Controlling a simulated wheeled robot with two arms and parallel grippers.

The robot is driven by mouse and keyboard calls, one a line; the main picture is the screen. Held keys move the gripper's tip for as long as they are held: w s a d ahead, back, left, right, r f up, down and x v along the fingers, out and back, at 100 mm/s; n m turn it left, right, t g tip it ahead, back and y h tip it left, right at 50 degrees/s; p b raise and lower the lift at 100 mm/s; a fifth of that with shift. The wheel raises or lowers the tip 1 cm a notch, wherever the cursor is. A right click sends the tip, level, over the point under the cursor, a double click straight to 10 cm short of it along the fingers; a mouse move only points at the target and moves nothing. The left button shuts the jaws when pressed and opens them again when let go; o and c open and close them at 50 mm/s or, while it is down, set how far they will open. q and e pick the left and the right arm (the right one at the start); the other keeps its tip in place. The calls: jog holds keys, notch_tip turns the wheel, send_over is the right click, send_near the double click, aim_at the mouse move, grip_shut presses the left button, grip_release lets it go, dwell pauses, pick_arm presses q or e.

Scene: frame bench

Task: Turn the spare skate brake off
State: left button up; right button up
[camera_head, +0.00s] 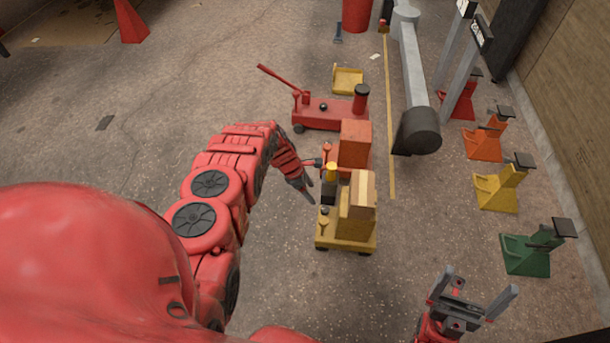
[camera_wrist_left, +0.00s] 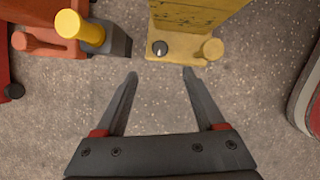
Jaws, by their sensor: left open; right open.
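A yellow wheeled skate (camera_head: 330,240) carrying a wooden block (camera_head: 363,190) stands on the floor. It also shows at the top of the left wrist view (camera_wrist_left: 185,48), with a small black-and-white knob (camera_wrist_left: 160,47) and a round yellow knob (camera_wrist_left: 212,48) on its near edge. Beyond it stands an orange-red skate (camera_head: 355,145) with a red handle (camera_head: 326,152). A dark block with a yellow cylinder (camera_wrist_left: 80,27) sits between them. My left gripper (camera_head: 314,182) is open beside the skates, empty between its fingers. My right gripper (camera_head: 470,298) is open and empty at the lower right. Which skate is the spare is unclear.
A red floor jack (camera_head: 325,112) and a yellow tray (camera_head: 348,80) lie further back. A grey post with a dark end (camera_head: 418,110) and several coloured stands (camera_head: 525,250) line the right side. Open floor lies to the left.

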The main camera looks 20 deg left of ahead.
pick_arm(q)
jog(key=shift+p+v, duration=0.6)
jog(key=shift+v, duration=1.65)
